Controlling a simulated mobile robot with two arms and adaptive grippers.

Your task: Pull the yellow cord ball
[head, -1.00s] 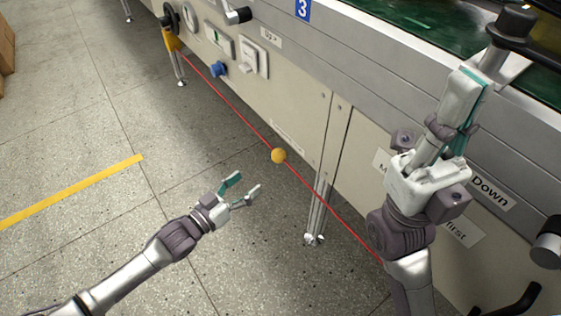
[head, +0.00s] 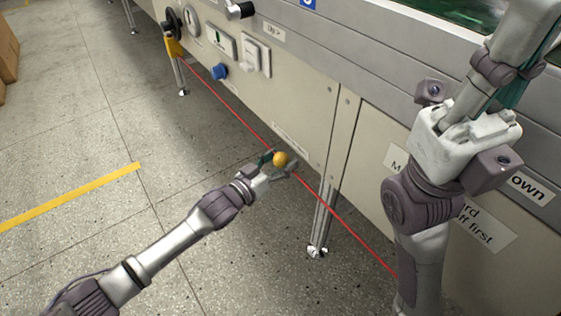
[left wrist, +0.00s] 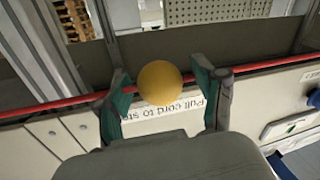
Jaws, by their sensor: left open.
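The yellow cord ball (head: 280,159) sits on a taut red cord (head: 340,215) along the front of the machine. My left gripper (head: 277,163) is at the ball. In the left wrist view the ball (left wrist: 160,83) lies between the two open fingers (left wrist: 160,95), with a gap on each side, and the red cord (left wrist: 60,104) runs across behind them. My right gripper (head: 500,60) is raised at the upper right by the machine; its fingertips run out of the picture, so its opening cannot be judged.
The machine's beige front panel (head: 305,115) is just behind the cord. A yellow switch box (head: 173,42) stands at the cord's far end. A metal leg (head: 322,225) stands below the panel.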

